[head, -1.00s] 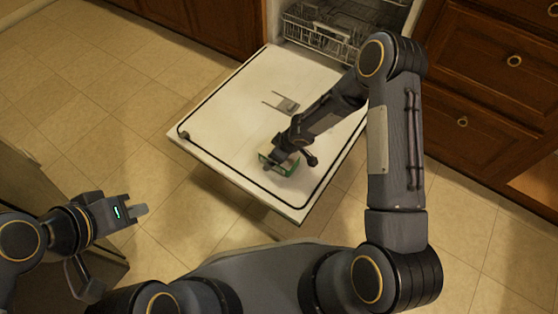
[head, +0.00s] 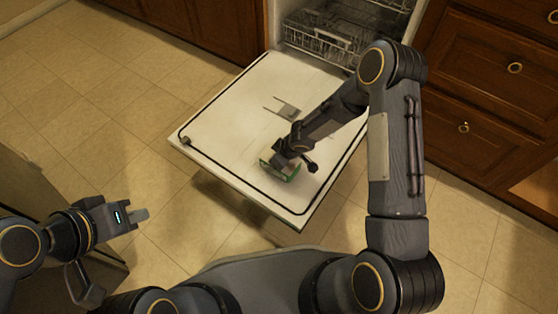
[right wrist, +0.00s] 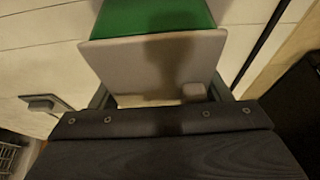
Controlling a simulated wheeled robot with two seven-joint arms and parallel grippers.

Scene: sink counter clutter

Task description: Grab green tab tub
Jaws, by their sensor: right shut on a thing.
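The green tab tub (head: 288,174) is at the inner face of the open dishwasher door in the head view, partly hidden by my right gripper. In the right wrist view the tub (right wrist: 154,17) shows a green face and a pale side close to the camera. My right gripper (head: 279,163) is shut on the tub; its fingers show only in part on either side of the tub. Whether the tub touches the door is hard to tell. My left gripper (head: 140,215) is at the lower left, away from the tub; its finger opening is not clear.
The dishwasher door (head: 225,127) lies open and flat, with a detergent dispenser (head: 285,108) on it. A wire rack (head: 320,40) sits inside the dishwasher. Wooden drawers (head: 490,125) stand to the right. The tiled floor (head: 90,110) at the left is clear.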

